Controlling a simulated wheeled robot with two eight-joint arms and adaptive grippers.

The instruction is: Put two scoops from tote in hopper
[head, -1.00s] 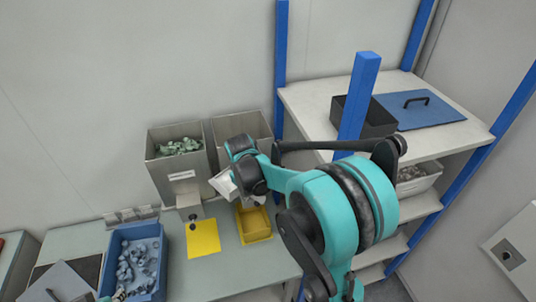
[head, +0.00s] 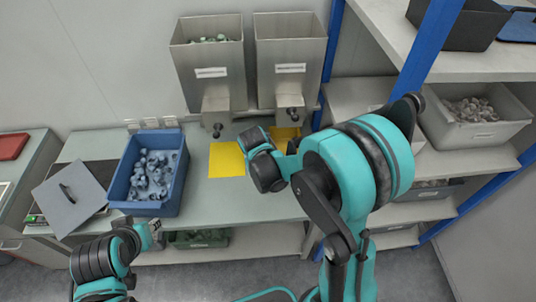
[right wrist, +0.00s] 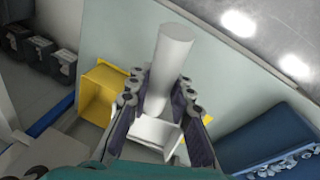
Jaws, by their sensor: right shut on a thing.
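The blue tote (head: 117,183) holds many grey caps on the table at the left. It also shows in the right wrist view (right wrist: 257,133). Two metal hoppers stand at the back: the left hopper (head: 210,85) has green caps, and the right hopper (head: 290,82) shows none inside. My right gripper (right wrist: 158,112) is shut on the white scoop (right wrist: 170,55) in the right wrist view; I cannot tell whether the scoop holds caps. In the head view my right wrist hides gripper and scoop, near the right hopper's outlet. My left gripper (head: 153,233) is by the tote's front edge, too small to read.
A yellow mat (head: 226,160) lies between tote and right arm. A yellow tray (right wrist: 98,92) sits under the right hopper. A blue-posted rack (head: 430,45) with bins stands at the right.

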